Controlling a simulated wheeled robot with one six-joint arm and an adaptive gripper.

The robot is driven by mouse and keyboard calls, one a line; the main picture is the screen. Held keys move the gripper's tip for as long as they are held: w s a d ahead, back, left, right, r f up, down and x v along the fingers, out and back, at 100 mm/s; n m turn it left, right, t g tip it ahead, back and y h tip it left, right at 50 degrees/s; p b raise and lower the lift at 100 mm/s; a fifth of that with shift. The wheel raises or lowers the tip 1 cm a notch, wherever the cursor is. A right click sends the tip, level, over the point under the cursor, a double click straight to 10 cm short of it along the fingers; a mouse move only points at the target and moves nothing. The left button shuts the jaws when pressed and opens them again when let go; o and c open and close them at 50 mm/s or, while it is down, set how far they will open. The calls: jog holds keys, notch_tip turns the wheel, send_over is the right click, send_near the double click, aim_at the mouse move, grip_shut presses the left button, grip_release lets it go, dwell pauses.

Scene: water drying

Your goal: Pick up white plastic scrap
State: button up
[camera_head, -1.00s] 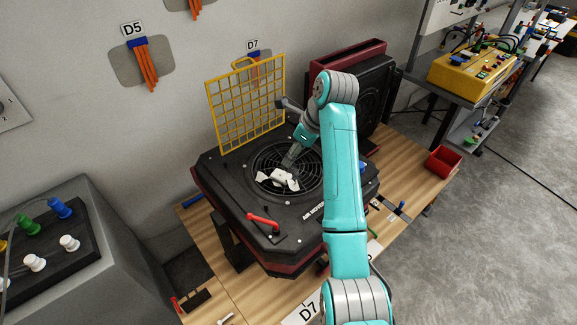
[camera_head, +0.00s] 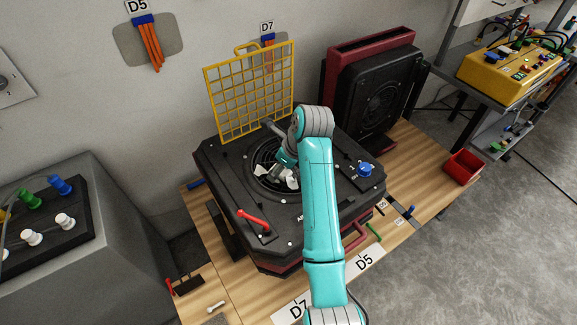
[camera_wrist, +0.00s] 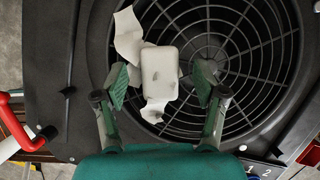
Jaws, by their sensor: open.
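The white plastic scrap (camera_wrist: 160,72) lies on the round black fan grille (camera_wrist: 235,60). It shows a rounded block with torn, jagged pieces at its upper left and lower end. In the head view, parts of the scrap (camera_head: 291,182) show beside my gripper (camera_head: 279,172), which partly hides it. In the wrist view my gripper (camera_wrist: 162,84) is open, with one green-padded finger on each side of the block. A gap shows between the block and each finger. I cannot tell how far the fingertips are above the grille.
The grille is set in a black air mover (camera_head: 225,165) on a wooden table (camera_head: 420,165). A yellow grid guard (camera_head: 250,95) stands upright behind it. A red handle (camera_head: 252,219) and a blue knob (camera_head: 365,170) sit on its top. A red bin (camera_head: 463,167) stands at the right.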

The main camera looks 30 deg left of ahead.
jog(key=shift+c, duration=0.3)
jog(key=c, duration=0.9)
